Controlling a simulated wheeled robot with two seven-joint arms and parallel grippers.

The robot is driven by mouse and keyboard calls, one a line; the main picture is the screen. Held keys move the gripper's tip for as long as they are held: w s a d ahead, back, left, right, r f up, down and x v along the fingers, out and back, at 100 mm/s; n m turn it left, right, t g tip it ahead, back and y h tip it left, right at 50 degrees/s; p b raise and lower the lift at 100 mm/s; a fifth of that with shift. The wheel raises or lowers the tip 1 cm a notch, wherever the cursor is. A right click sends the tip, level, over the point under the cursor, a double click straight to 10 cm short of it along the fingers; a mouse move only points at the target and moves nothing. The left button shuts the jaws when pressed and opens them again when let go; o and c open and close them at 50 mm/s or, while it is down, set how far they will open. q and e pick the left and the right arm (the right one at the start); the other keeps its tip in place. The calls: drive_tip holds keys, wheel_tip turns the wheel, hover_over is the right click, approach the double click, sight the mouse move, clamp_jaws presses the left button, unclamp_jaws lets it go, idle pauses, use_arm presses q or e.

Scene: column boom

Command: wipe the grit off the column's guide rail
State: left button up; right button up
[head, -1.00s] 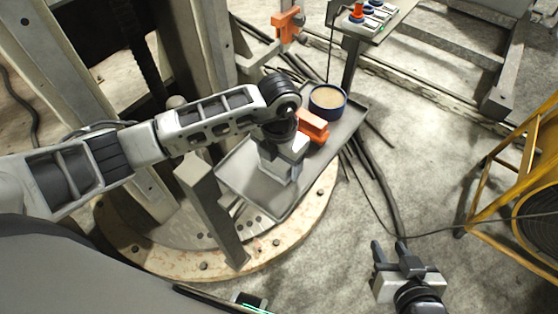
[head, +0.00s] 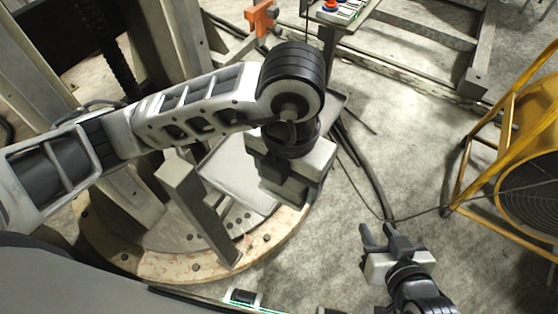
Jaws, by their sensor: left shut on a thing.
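The column's pale upright (head: 178,45) rises at the upper left, beside a dark screw (head: 117,50). I cannot single out the guide rail or any grit on it. My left gripper (head: 284,190) points down over the near right part of the grey metal tray (head: 228,172). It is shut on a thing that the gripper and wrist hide. The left wrist also covers the far part of the tray. My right gripper (head: 376,232) is open and empty above the concrete floor at the lower right.
A short post (head: 197,205) stands on the round base plate (head: 135,258). An orange clamp (head: 262,17) and a control box with buttons (head: 345,10) are at the top. A yellow-framed fan (head: 530,150) stands at right. A cable crosses the floor between.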

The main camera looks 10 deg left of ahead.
use_arm(q)
drive_tip(key=shift+s+d+r, duration=0.1)
drive_tip(key=shift+s, duration=0.1)
drive_tip(key=o, duration=0.5)
drive_tip(key=c, duration=0.3)
drive_tip(key=shift+c, duration=0.2)
drive_tip(key=shift+w, duration=0.1)
drive_tip(key=shift+w+a+m, duration=0.1)
drive_tip(key=shift+a+m, duration=0.15)
drive_tip(key=shift+m, duration=0.15)
drive_tip(key=w+a+r+m, duration=0.1)
drive_tip(key=w+a+m, duration=0.3)
drive_tip(key=m, duration=1.1)
drive_tip(key=w+a+r+m, duration=0.2)
drive_tip(key=w+a+m, duration=0.2)
drive_tip(key=a+m, duration=0.6)
drive_tip(key=m, duration=0.6)
drive_tip(key=shift+r, duration=0.2)
